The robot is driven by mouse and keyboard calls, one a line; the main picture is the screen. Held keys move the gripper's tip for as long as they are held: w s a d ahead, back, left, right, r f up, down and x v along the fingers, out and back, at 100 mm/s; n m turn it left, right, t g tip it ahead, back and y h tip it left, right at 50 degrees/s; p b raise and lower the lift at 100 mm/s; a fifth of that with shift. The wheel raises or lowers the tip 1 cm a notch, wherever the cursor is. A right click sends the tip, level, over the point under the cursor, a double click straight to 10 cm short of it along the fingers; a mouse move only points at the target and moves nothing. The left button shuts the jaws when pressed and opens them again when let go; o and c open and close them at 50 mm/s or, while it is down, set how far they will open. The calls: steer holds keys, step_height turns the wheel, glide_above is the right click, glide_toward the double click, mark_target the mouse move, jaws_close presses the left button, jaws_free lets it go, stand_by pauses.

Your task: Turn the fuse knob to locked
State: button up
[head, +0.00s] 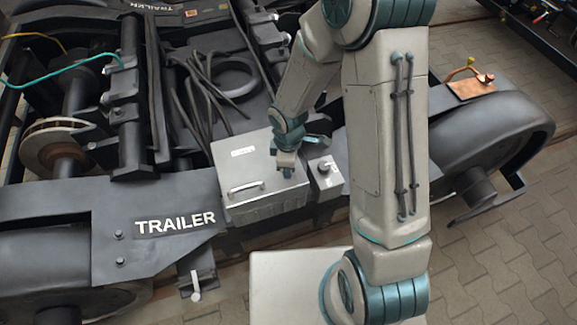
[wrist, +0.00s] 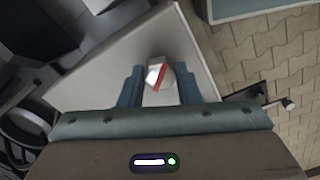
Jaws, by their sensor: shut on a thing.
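A pale knob with a red stripe (wrist: 157,75) sits between my gripper's two blue fingers in the wrist view, over a light grey flat surface; I take it as the fuse knob. The stripe lies aslant in that picture. My gripper (wrist: 159,88) is shut on it. In the head view my gripper (head: 287,165) points down at the right part of the grey metal box (head: 250,208), by its lid. The knob is mostly hidden there by the fingers.
A small grey box with a dark round knob (head: 324,167) stands just right of my gripper. The metal box has a bar handle (head: 246,188) on its left part. Dark cables (head: 205,100) lie behind. A frame plate reads TRAILER (head: 175,222). Paved floor (head: 500,240) is clear at right.

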steer(key=m+b, duration=0.2)
steer(key=m, duration=0.2)
steer(key=shift+f+m, duration=0.1)
steer(key=shift+m, duration=0.2)
steer(key=shift+m+b, duration=0.75)
steer(key=shift+m, duration=1.05)
steer(key=o, duration=1)
step_height(320, 180, up, 14)
steer(key=shift+r+p, duration=0.1)
steer(key=shift+p, duration=0.9)
